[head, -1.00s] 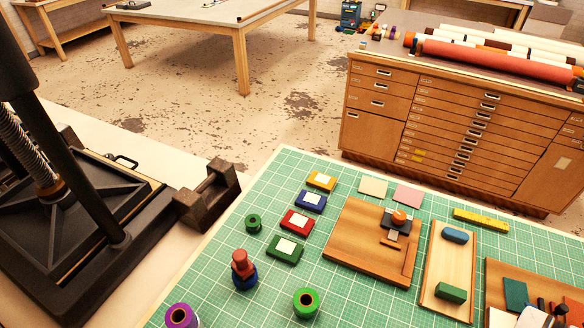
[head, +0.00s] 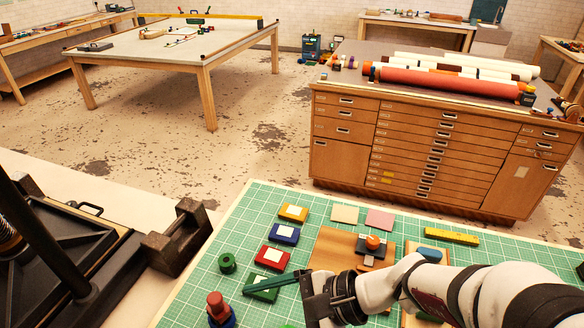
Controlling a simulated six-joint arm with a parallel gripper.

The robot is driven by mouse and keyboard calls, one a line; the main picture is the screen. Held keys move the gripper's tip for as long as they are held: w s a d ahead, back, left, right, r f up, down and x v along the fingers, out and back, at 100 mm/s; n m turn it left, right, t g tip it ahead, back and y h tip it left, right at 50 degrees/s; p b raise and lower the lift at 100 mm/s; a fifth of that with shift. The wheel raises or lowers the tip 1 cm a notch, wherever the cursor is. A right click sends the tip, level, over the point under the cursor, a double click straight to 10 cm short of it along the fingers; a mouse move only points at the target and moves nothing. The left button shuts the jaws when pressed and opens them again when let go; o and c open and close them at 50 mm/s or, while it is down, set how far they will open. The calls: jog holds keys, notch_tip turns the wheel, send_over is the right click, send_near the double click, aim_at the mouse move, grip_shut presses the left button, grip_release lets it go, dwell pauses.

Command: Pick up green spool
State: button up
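A small dark green spool (head: 227,263) stands on the green cutting mat (head: 236,222), left of the row of foil packs. My gripper (head: 247,290) reaches in from the right, above the mat. Its thin dark fingers point left over the green foil pack (head: 262,294), with their tips to the lower right of the spool in the picture and apart from it. I see the fingers almost edge-on, so the gap between them cannot be made out. No object shows between them.
A red roll on a blue one (head: 220,310) stands below the spool. Yellow, blue and red packs (head: 272,258) lie near it. A dark press (head: 70,260) is at left. My arm hides part of the wooden boards at right. A drawer cabinet (head: 430,150) stands behind.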

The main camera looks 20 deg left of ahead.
jog(key=w+a+f+m+t+y, duration=0.2)
jog(key=w+a+f+m, duration=0.2)
jog(key=w+a, duration=0.15)
jog(key=m+t, duration=0.5)
jog(key=m, duration=0.3)
send_near(229, 263)
jog(key=shift+h, duration=0.4)
jog(key=x, duration=0.6)
jog(key=shift+a+r, duration=0.3)
jog(key=shift+a, duration=0.1)
jog(key=x, duration=0.5)
jog(key=shift+w+a+f, duration=0.15)
jog(key=shift+w+f, duration=0.05)
jog(key=shift+f, duration=0.05)
grip_shut()
